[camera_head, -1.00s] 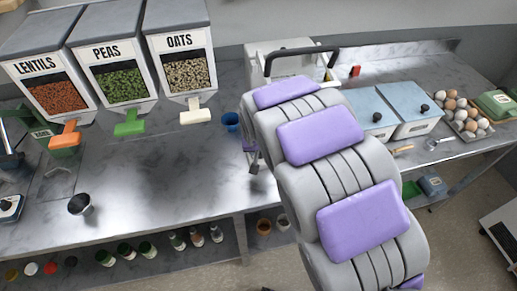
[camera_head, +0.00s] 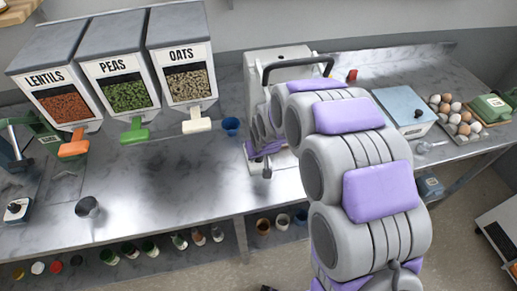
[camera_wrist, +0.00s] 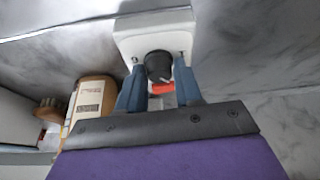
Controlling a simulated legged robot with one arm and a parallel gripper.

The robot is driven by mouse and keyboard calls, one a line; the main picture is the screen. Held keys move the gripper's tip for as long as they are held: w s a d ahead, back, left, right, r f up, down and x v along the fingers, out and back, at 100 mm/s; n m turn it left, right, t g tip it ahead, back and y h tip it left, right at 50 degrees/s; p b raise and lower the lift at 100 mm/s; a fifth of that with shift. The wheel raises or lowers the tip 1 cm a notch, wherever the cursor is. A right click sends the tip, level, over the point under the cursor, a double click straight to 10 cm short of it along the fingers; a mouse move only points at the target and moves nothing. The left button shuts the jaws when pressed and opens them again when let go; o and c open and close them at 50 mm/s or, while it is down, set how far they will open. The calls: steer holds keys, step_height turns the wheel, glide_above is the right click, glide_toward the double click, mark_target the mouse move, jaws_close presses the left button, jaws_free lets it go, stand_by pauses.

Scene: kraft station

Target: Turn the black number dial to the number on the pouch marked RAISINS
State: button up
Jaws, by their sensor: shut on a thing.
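In the wrist view the black dial (camera_wrist: 158,66), with a pale pointer mark, sits on the front of a white housing (camera_wrist: 150,32). My gripper (camera_wrist: 159,77) has its two blue-grey fingers on either side of the dial and is shut on it. An orange-red patch shows just below the dial. In the head view my gripper (camera_head: 263,166) is small and low in front of the white machine (camera_head: 289,62), and the dial is hidden. A brown kraft package (camera_wrist: 90,100) with a pale label stands at left in the wrist view. Its print is unreadable, and no RAISINS marking can be read.
LENTILS, PEAS and OATS dispensers (camera_head: 184,80) stand at the back left. A blue cup (camera_head: 231,127) is left of my gripper, and a metal cup (camera_head: 88,207) is near the front edge.

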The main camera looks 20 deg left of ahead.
steer(key=shift+n+g+y+p, duration=0.6)
steer(key=shift+n+p, duration=0.65)
steer(key=shift+n, duration=0.95)
steer(key=o, duration=1)
steer(key=p+v, duration=0.2)
steer(key=v, duration=1.5)
steer(key=shift+w+d+r, duration=0.1)
steer(key=shift+w, duration=0.05)
